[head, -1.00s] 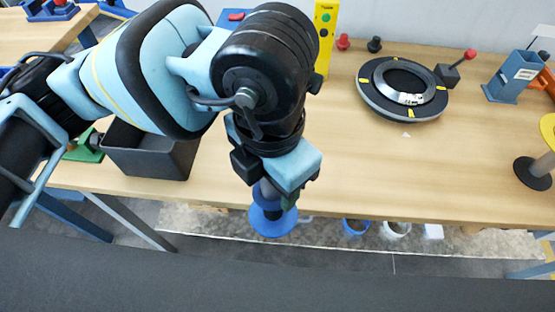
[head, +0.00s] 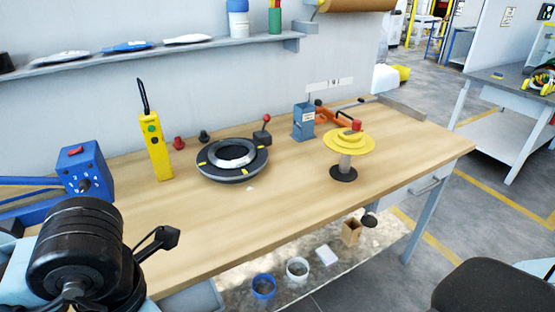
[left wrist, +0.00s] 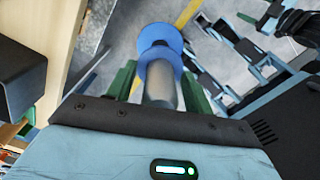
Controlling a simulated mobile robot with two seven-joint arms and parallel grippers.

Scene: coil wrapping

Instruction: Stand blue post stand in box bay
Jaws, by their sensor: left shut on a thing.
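The blue post stand (left wrist: 160,75) shows in the left wrist view, with a grey cylindrical post and a round blue flange. My left gripper (left wrist: 159,82) is shut on the post, one green finger on each side. The flange points away from the gripper, over a grey floor. In the head view only part of my left arm shows at the lower left; its fingers and the stand are out of that view. My right gripper is not clearly seen in either view. I cannot tell which thing is the box bay.
The wooden bench (head: 270,205) holds a black ring (head: 233,157), a yellow pendant (head: 155,145), a blue holder (head: 303,122) and a yellow-topped spool (head: 347,145). Below its front edge are a blue ring (head: 263,286), a white ring (head: 297,268) and a small brown box (head: 351,231).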

